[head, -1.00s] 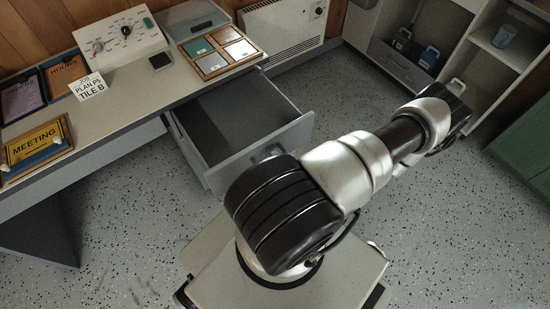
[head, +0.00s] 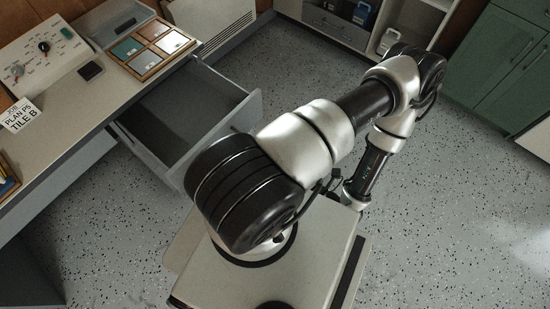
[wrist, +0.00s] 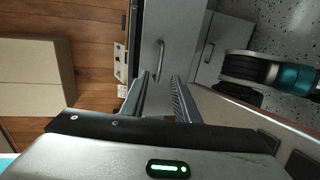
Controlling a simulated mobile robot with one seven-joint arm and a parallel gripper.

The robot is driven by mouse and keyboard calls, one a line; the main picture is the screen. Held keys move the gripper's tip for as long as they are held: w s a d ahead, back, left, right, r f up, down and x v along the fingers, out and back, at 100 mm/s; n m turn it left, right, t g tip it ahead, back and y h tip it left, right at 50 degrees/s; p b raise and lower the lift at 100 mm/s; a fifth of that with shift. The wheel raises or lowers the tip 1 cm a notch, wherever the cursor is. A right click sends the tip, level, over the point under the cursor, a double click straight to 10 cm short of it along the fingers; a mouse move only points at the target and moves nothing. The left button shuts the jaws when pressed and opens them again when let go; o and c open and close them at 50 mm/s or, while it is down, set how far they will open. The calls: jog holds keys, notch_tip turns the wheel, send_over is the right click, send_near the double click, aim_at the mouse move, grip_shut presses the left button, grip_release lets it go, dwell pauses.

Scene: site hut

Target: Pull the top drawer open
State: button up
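The top drawer (head: 225,118) is grey and stands pulled out from under the desk (head: 75,112) in the head view, its inside showing empty. In the wrist view, which is turned sideways, its front (wrist: 163,25) lies ahead with a bar handle (wrist: 160,60). A lower drawer front (wrist: 214,38) with a similar handle (wrist: 208,54) is beside it. My gripper (wrist: 161,76) is open, with its two fingers apart and nothing seen held between them. The upper handle shows just beyond the fingertips, apart from them. The fingers cannot be made out in the head view.
A control box (head: 45,55), a framed tile tray (head: 150,47) and a sign card (head: 19,115) are on the desk. A wall heater (head: 213,22) stands behind. Green cabinets (head: 503,55) and shelves are at the back right. The speckled floor (head: 455,220) is clear at right.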

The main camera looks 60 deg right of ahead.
jog(key=shift+v, duration=1.35)
